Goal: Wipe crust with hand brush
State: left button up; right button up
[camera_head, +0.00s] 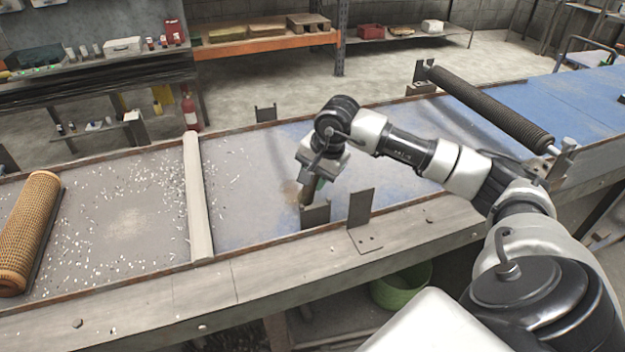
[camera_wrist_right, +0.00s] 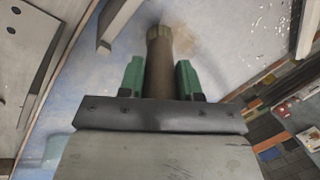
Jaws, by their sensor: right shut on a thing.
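My right gripper (camera_head: 317,180) is over the blue bench surface, near the front metal brackets. In the right wrist view its green fingers (camera_wrist_right: 160,82) are on both sides of a brown cylindrical handle, likely the hand brush (camera_wrist_right: 159,60), and hold it. The brush's far end points at a brownish smudge (camera_wrist_right: 190,42) on the surface; I cannot tell whether it touches. The smudge also shows in the head view (camera_head: 289,188). White crust flakes (camera_head: 150,190) are scattered over the grey left section, with some right of the pale bar (camera_head: 197,200). My left gripper is not in view.
Upright metal brackets (camera_head: 361,206) stand at the bench's front edge close to my right gripper. A tan mesh tube (camera_head: 28,230) lies at the far left. A dark ribbed roller (camera_head: 490,108) spans the bench at the right. The blue surface behind the gripper is mostly clear.

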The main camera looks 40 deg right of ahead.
jog(key=shift+w+d+r+p, duration=0.1)
jog(key=shift+w+r+p, duration=0.1)
jog(key=shift+r, duration=0.25)
jog(key=shift+w+d+r+p, duration=0.1)
jog(key=shift+r+p, duration=0.05)
jog(key=shift+r, duration=0.3)
jog(key=shift+w+r+p, duration=0.1)
jog(key=shift+r+p, duration=0.3)
jog(key=shift+r, duration=0.3)
jog(key=shift+a+p+v, duration=0.2)
jog(key=shift+p+v, duration=0.35)
jog(key=shift+v, duration=0.65)
jog(key=shift+w+r, duration=0.25)
jog(key=shift+r, duration=0.05)
